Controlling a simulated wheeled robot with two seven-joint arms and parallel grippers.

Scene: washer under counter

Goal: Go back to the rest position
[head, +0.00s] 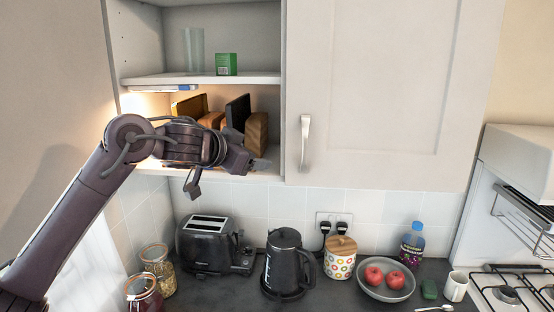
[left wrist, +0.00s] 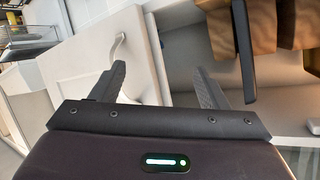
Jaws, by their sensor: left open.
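My left arm comes in from the left in the head view and is raised and stretched out. Its gripper (head: 256,164) is in front of the open cabinet's lower shelf, near the left edge of the closed cabinet door (head: 375,80). In the left wrist view the left gripper (left wrist: 162,82) has its two fingers well apart with nothing between them. My right gripper is in neither view.
The open cabinet holds a green box (head: 226,64), a glass (head: 194,50) and upright brown pieces (head: 257,132). Below, the counter carries a toaster (head: 205,243), kettle (head: 284,265), canister (head: 340,260), fruit bowl (head: 386,290) and jars (head: 157,268). A hob (head: 508,292) is at the right.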

